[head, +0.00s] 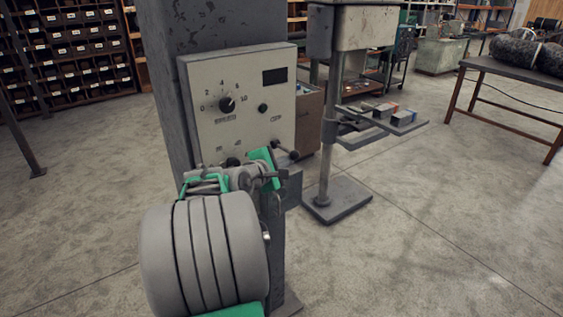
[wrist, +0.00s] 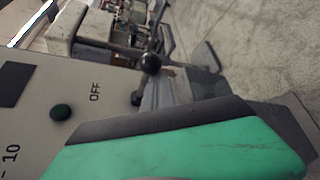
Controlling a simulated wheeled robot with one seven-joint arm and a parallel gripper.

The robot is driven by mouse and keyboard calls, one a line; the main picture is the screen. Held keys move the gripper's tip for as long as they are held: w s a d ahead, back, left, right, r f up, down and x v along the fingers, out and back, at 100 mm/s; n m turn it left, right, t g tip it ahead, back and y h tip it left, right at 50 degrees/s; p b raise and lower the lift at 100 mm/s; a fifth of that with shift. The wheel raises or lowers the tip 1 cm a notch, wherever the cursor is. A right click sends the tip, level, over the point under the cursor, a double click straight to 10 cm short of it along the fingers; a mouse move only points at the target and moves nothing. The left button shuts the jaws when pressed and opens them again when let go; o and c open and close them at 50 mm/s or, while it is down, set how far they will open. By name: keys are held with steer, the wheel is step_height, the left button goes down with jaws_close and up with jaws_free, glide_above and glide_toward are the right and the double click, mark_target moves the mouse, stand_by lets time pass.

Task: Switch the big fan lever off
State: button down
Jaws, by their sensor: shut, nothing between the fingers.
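The big fan lever shows in the head view as a dark stem with a black ball knob (head: 294,154) at the lower right of the grey control panel (head: 240,95). My gripper (head: 266,162) is at the panel's lower edge, just left of the lever's knob. Its green and dark finger (wrist: 180,145) fills the lower wrist view. It is shut and empty. I cannot tell whether it touches the lever.
The panel has a black dial (head: 227,104), a dark display and a small button, and is mounted on a dark column (head: 165,60). A drill-press-like stand (head: 335,195) is close on the right. A table (head: 500,70) stands at far right. Open concrete floor lies between.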

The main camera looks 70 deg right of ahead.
step_height(320, 180, up, 3)
steer(key=shift+d+f+p, duration=0.1)
steer(key=shift+f+p, duration=0.1)
steer(key=shift+p, duration=0.45)
steer(key=shift+w+d+r+p, duration=0.15)
steer(key=shift+r+p, duration=0.15)
steer(key=shift+r, duration=0.15)
steer(key=shift+w+r+p, duration=0.15)
steer(key=shift+r+p, duration=0.1)
steer(key=shift+r, duration=0.2)
steer(key=shift+w+r, duration=0.1)
steer(key=shift+r, duration=0.25)
steer(key=b, duration=0.4)
glide_toward(283, 147)
steer(key=w+a, duration=0.2)
steer(key=shift+a+r, duration=0.25)
steer(key=shift+a, duration=0.25)
